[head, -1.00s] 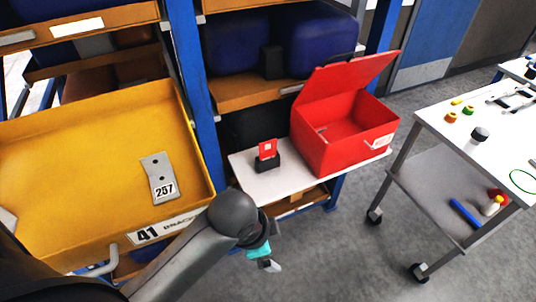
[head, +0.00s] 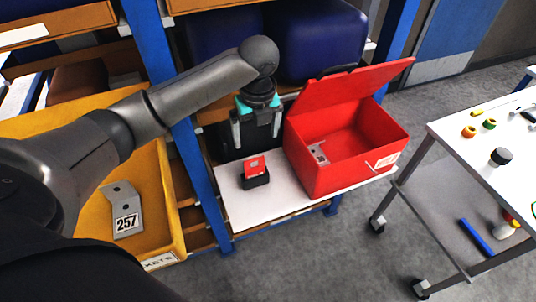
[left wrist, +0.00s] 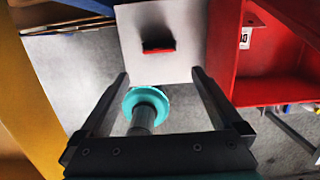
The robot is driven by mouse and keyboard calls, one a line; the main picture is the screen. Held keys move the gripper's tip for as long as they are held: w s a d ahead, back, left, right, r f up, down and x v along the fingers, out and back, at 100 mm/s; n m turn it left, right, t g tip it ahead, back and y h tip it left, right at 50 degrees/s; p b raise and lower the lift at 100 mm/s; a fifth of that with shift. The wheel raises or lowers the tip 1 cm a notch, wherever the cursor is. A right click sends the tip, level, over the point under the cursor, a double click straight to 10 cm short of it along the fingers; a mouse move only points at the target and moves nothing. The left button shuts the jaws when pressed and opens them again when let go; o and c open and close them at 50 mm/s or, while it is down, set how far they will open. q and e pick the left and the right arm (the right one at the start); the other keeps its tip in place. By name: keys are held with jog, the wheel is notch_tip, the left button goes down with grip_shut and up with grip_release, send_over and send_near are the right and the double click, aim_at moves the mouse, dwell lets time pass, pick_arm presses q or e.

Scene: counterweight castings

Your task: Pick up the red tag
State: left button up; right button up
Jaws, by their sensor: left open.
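The red tag (head: 255,166) stands in a small black holder (head: 256,181) on a white shelf board (head: 293,192). In the left wrist view the tag (left wrist: 159,51) shows as a thin red strip beside the dark holder (left wrist: 157,43), a little beyond the fingertips. My left gripper (head: 256,143) is open and empty, fingers pointing down, above and behind the tag in the head view. In the left wrist view the fingertips (left wrist: 160,73) are apart, with the tag between their lines. I do not see my right gripper.
A red box (head: 345,168) with its lid up stands just right of the holder, with a grey piece inside. A blue rack post (head: 194,172) is at left. A yellow tray (head: 170,195) holds a bracket marked 257 (head: 124,212). A cart (head: 462,140) stands at right.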

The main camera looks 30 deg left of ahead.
pick_arm(q)
jog(key=b, duration=0.2)
send_over(255, 167)
jog(key=f, duration=1)
jog(key=shift+s+d, duration=0.2)
jog(key=shift+s, duration=0.05)
jog(key=f, duration=0.3)
jog(key=shift+w+a+f, duration=0.2)
jog(key=shift+f, duration=0.1)
jog(key=shift+a+f+b, duration=0.1)
jog(key=shift+f+b, duration=0.25)
jog(key=shift+f, duration=0.2)
jog(key=shift+c, duration=0.4)
pick_arm(e)
jog(key=shift+g, duration=0.3)
jog(key=s+f, duration=0.2)
jog(key=s, duration=0.1)
jog(key=shift+s+d+f, duration=0.1)
jog(key=shift+s+f, duration=0.2)
jog(key=shift+f, duration=0.1)
pick_arm(q)
jog(key=c, duration=1.2)
jog(key=shift+w+r, duration=0.1)
